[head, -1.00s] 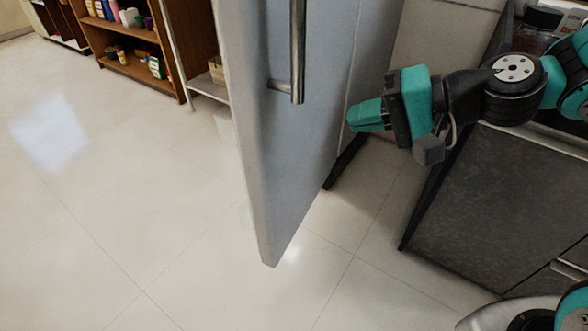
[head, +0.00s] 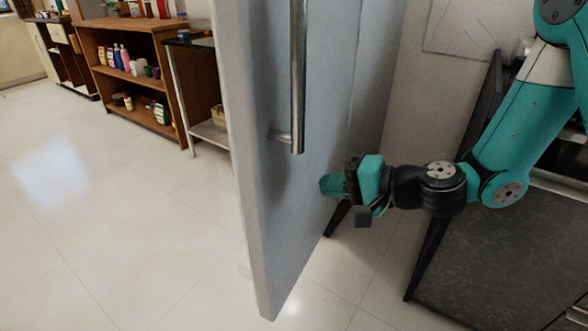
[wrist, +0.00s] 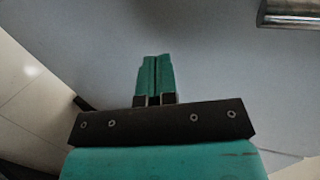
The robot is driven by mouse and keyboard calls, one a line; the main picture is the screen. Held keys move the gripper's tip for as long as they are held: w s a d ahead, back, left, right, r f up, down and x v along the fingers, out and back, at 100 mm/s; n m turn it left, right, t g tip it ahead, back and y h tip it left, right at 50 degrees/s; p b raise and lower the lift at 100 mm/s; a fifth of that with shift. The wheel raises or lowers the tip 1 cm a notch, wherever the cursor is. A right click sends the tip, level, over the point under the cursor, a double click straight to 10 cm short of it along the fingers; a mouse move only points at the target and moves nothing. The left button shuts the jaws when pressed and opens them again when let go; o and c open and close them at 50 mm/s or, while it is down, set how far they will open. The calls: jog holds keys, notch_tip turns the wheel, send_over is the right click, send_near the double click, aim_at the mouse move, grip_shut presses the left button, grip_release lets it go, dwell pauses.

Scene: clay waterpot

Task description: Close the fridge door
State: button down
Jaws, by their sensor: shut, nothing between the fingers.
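The grey fridge door (head: 262,200) stands open in the head view, its free edge toward me and its outer face with the handle turned to the right. The long metal handle (head: 298,75) runs down its upper part. My gripper (head: 326,186) is shut and empty, its fingertips at or very close to the outer face, below and right of the handle. I cannot tell whether they touch. In the wrist view the shut fingers (wrist: 154,62) point at the door face (wrist: 90,45), and the handle's end (wrist: 288,12) shows at the upper right.
A dark-fronted counter (head: 490,250) stands at the right, close to my arm. A brown shelf (head: 135,75) with bottles and jars is at the back left. A small table (head: 190,80) stands beside it. The tiled floor (head: 120,220) left of the door is clear.

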aim_at(282, 177)
jog(key=x, duration=0.4)
jog(key=r+x, duration=0.1)
jog(key=x, duration=0.1)
jog(key=shift+w+a+f, duration=0.1)
jog(key=shift+w+a, duration=0.05)
jog(key=shift+a, duration=0.15)
jog(key=shift+w+a, duration=0.4)
jog(key=shift+a, duration=0.15)
jog(key=shift+a+p, duration=0.1)
jog(key=shift+p, duration=0.2)
